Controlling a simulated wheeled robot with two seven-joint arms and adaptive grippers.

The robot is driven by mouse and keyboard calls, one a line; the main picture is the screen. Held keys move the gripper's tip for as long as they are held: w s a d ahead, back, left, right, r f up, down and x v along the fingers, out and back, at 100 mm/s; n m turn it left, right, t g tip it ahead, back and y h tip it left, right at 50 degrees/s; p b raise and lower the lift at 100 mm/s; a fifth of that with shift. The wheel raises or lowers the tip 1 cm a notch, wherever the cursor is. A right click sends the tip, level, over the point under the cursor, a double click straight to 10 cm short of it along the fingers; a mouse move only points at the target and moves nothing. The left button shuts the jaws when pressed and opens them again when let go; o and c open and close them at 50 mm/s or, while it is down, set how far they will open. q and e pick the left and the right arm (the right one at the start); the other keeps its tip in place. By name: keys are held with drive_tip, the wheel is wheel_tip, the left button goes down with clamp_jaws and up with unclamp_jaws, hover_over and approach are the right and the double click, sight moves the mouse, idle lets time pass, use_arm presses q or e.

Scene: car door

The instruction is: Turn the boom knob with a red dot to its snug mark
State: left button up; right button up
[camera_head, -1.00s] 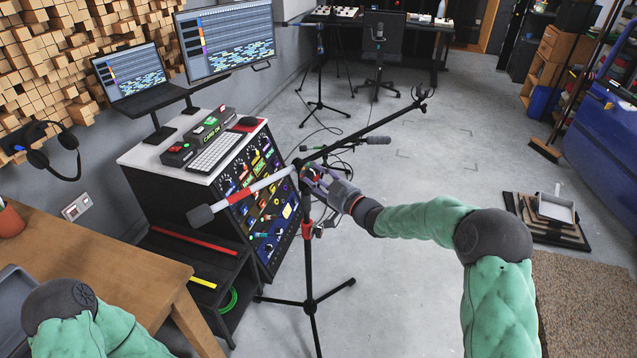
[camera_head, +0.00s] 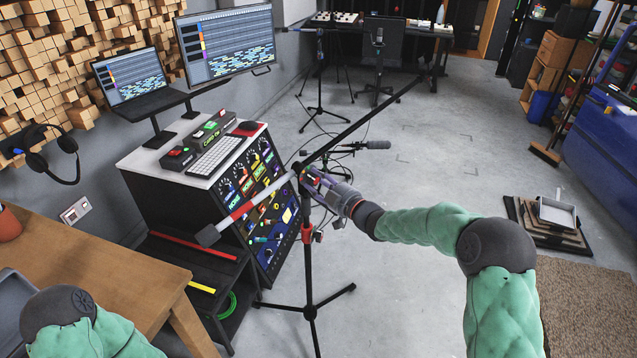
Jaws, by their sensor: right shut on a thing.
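A black microphone stand (camera_head: 309,275) stands on a tripod base in the middle, with a red band on its upright. Its boom (camera_head: 350,130) slopes from a dark counterweight (camera_head: 207,235) at lower left to its far end at upper right. A red and white stretch of the boom lies near the counterweight. My right gripper (camera_head: 312,180) is at the boom joint and shut on the boom knob, which its fingers mostly hide. A small red patch shows there; I cannot make out the snug mark. My left gripper is out of view; only my left arm shows at lower left.
A rack desk (camera_head: 190,185) with keyboard and knob panel stands close behind the counterweight end. A wooden table (camera_head: 95,270) is at left. Another microphone (camera_head: 377,145) is just behind the joint.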

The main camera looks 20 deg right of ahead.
drive_tip(key=shift+r, duration=0.15)
drive_tip(key=o, duration=1.2)
drive_tip(key=shift+c, duration=0.2)
drive_tip(key=shift+s, duration=0.1)
drive_tip(key=v, duration=1.1)
drive_tip(key=shift+s+d, duration=0.25)
drive_tip(key=shift+s, duration=0.1)
